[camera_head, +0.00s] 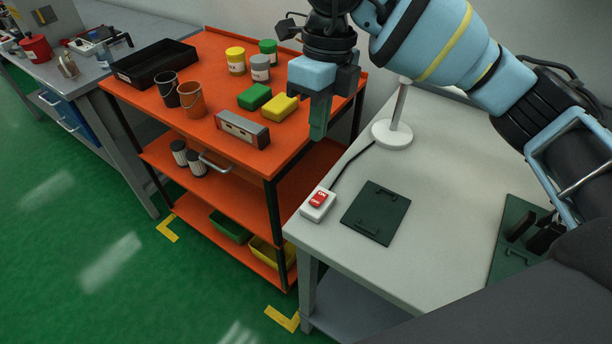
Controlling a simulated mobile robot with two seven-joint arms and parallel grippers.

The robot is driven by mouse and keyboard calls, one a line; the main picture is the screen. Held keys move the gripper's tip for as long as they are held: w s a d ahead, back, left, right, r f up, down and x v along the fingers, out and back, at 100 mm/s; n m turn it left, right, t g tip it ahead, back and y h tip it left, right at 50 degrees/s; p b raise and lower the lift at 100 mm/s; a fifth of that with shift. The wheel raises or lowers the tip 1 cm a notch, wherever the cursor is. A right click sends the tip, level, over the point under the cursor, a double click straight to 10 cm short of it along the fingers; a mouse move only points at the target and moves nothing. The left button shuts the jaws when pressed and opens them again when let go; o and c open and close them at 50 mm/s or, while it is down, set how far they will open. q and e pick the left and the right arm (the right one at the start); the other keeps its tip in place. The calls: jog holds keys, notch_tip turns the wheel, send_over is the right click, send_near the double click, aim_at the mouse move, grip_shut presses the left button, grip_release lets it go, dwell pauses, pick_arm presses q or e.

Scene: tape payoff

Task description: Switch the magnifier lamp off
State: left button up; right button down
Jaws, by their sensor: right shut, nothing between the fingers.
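A white switch box with a red rocker (317,202) sits near the front left corner of the pale table. The rocker carries small pale marks, too small to read surely. A dark cable runs from the box toward the round white base of the lamp (392,134), whose white post rises behind my right arm. The lamp's head is hidden or out of view, so I cannot see whether it is lit. My right gripper (318,133) is shut and empty, pointing down above and behind the switch, apart from it. My left gripper is not in view.
A dark green plate with a handle (375,212) lies right of the switch on the pale table (445,190). Another green panel (510,243) with black parts is at the right. An orange cart (190,135) with tins, buckets, blocks and a black tray stands left.

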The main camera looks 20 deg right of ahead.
send_near(310, 202)
jog(key=f, duration=0.5)
jog(key=shift+s+a+f, duration=0.15)
jog(key=shift+s+a, duration=0.1)
jog(key=shift+s, duration=0.05)
jog(key=shift+f, duration=0.6)
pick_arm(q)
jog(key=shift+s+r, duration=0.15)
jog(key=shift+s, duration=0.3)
pick_arm(e)
jog(key=shift+a+f, duration=0.1)
jog(key=shift+f, duration=0.05)
jog(key=shift+s+a+f, duration=0.1)
jog(key=shift+s+f, duration=0.05)
jog(key=shift+f, duration=0.1)
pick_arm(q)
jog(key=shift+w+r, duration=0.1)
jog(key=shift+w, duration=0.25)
pick_arm(e)
jog(key=shift+r, duration=0.1)
pick_arm(q)
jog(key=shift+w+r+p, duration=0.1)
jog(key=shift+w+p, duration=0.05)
jog(key=shift+p, duration=0.15)
pick_arm(e)
jog(key=shift+w+d+r, duration=0.2)
jog(key=shift+w+d, duration=0.35)
jog(key=shift+d, duration=0.1)
jog(key=shift+r, duration=0.1)
